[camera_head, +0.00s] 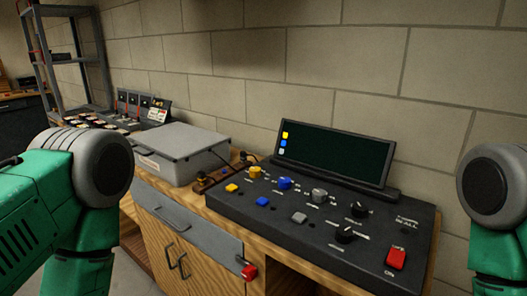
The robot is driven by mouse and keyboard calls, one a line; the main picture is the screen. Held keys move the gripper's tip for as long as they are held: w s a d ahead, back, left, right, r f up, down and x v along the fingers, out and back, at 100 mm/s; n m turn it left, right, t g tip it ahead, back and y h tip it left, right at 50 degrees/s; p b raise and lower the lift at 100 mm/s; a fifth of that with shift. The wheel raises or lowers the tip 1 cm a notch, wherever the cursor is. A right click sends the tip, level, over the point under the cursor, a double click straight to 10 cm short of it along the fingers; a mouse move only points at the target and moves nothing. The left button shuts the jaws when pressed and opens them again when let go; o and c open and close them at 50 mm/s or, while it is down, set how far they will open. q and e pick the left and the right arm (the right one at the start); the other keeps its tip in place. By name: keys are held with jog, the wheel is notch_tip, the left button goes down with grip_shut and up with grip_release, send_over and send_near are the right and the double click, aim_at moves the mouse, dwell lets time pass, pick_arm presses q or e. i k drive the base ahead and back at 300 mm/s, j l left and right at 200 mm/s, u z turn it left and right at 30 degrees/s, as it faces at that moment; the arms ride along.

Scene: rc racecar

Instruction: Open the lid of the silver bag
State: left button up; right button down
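A silver case (172,153), likely the silver bag of the task, sits on the wooden bench left of the control panel. Its flat lid looks shut, and a small label shows on its front side. My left arm, green and grey, stands at the left edge, and my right arm is at the right edge. Both grippers are out of the frame. Neither arm touches the case in this view.
A black control panel (310,225) with coloured knobs, buttons and a dark screen (335,154) fills the bench right of the case. A small wooden block with cables (211,180) lies between them. A metal shelf (75,60) stands back left. A block wall is behind.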

aim_at(176, 143)
jog(key=u, duration=0.95)
